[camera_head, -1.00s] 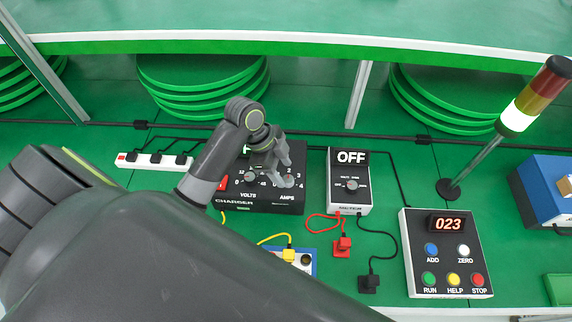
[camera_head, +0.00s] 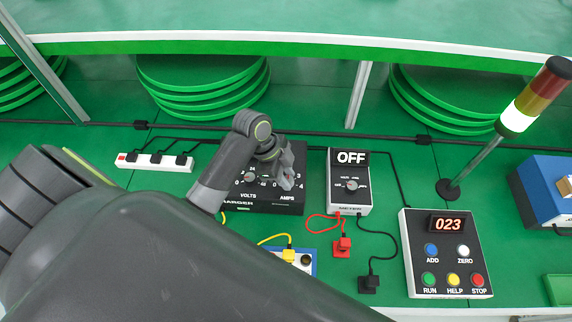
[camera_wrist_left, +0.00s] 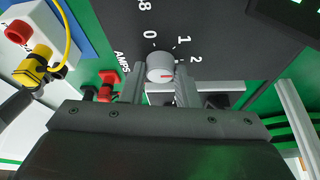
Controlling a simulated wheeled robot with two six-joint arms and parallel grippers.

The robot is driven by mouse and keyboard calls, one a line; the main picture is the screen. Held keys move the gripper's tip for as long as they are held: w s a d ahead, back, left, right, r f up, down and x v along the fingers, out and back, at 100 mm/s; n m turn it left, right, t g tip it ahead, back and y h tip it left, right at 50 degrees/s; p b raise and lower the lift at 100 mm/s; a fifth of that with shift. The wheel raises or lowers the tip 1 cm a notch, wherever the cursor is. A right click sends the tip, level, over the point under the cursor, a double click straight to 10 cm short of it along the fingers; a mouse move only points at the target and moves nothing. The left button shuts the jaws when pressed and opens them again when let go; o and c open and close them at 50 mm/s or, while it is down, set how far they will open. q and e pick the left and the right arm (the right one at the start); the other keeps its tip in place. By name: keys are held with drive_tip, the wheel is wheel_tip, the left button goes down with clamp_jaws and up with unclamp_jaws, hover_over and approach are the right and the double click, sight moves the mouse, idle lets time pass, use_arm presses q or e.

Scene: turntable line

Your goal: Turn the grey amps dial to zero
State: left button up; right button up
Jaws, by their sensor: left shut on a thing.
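The black charger box (camera_head: 297,155) stands at centre in the head view, with a VOLTS dial (camera_head: 249,177) on the left and the AMPS scale on the right. My left gripper (camera_head: 288,180) is over the AMPS side and covers its dial there. In the left wrist view the grey amps dial (camera_wrist_left: 160,66) sits between the two fingertips of my left gripper (camera_wrist_left: 162,84), which is shut on it. Its red mark points right, near or just below the 2; the 0 and 1 show above the dial. My right gripper is out of view.
A meter reading OFF (camera_head: 350,184) stands just right of the charger. Red and black plugs with leads (camera_head: 343,245) lie in front of it. A button box (camera_head: 447,285) showing 023 is further right. A white power strip (camera_head: 155,161) lies left.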

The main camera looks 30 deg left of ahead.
use_arm(q)
drive_tip(key=shift+s+r+n+t+p, duration=0.1)
drive_tip(key=shift+r+n+t+p, duration=0.15)
drive_tip(key=shift+n+p, duration=0.65)
drive_tip(key=n+t+p, duration=0.1)
drive_tip(key=n+p, duration=0.2)
drive_tip(key=n+t+y+p, duration=0.1)
drive_tip(key=n+p, duration=0.1)
drive_tip(key=p, duration=0.2)
drive_tip(key=shift+s+d+n+y+p, duration=0.1)
drive_tip(key=shift+d+n+y+p, duration=0.05)
drive_tip(key=shift+n+y+p, duration=0.55)
drive_tip(key=shift+n+p, duration=0.3)
drive_tip(key=shift+n, duration=0.2)
drive_tip(key=shift+d+f+n+t+y+p, duration=0.1)
drive_tip(key=shift+n+t+y+p, duration=0.25)
drive_tip(key=shift+n, duration=0.55)
drive_tip(key=shift+n+y, duration=0.25)
drive_tip(key=shift+n, duration=0.75)
drive_tip(key=n+y, duration=0.1)
drive_tip(key=n, duration=0.2)
drive_tip(key=shift+d+f, duration=0.1)
drive_tip(key=shift+d, duration=0.05)
drive_tip(key=shift+n+y, duration=0.9)
drive_tip(key=shift+n, duration=1.1)
